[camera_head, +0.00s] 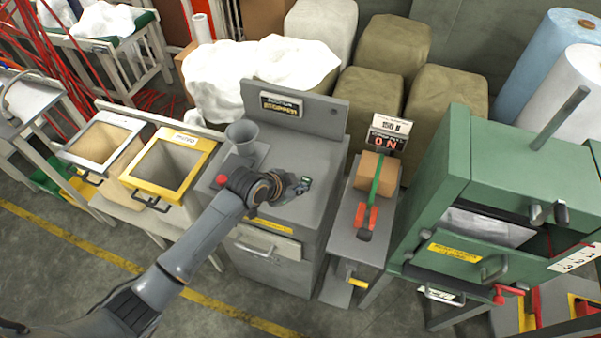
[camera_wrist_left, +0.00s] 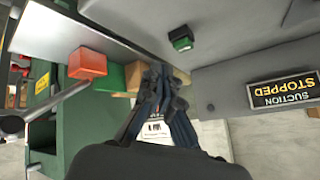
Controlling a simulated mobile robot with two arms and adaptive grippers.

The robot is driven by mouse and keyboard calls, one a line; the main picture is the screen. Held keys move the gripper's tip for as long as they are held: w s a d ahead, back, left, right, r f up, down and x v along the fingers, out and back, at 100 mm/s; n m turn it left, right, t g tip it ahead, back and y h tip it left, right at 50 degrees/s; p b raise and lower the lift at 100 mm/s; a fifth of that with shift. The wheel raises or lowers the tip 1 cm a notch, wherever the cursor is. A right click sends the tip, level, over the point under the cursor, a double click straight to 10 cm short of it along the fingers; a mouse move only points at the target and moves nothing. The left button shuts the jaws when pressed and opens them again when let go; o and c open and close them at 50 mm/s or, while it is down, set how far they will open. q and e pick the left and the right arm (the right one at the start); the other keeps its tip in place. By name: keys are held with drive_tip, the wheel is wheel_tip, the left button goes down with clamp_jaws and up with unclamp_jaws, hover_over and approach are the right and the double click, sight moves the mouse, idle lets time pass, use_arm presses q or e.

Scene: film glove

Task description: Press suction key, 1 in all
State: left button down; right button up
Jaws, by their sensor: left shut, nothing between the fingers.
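The suction key looks like a small black block with a green top (camera_wrist_left: 181,40) on the grey machine top in the left wrist view. In the left wrist view this sign (camera_wrist_left: 285,91) reads "SUCTION STOPPED". My left gripper is shut and empty; its fingers (camera_wrist_left: 158,78) appear beside the key, apart from it. My right gripper is not in view.
A grey funnel (camera_head: 242,134) and a red knob (camera_head: 221,180) are on the machine's left side. A narrow stand with a tan block (camera_head: 367,170) and a red clamp is at right, then a green cabinet (camera_head: 463,150). Yellow-rimmed bin (camera_head: 204,143) stands left.

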use_arm(q)
drive_tip(key=w+d+r+m, duration=0.1)
drive_tip(key=w+r+m, duration=0.2)
drive_tip(key=w+r, duration=0.3)
drive_tip(key=shift+w+t+h+p, duration=0.3)
drive_tip(key=shift+w+p, duration=0.05)
drive_tip(key=shift+w, duration=0.05)
drive_tip(key=shift+f, duration=0.1)
drive_tip(key=b, duration=0.7)
hover_over(306, 181)
drive_tip(key=f, duration=0.7)
drive_tip(key=shift+a+f, duration=0.35)
drive_tip(key=shift+f, duration=0.45)
drive_tip(key=shift+s, duration=0.1)
drive_tip(key=shift+f+b, duration=0.35)
drive_tip(key=shift+f, duration=0.05)
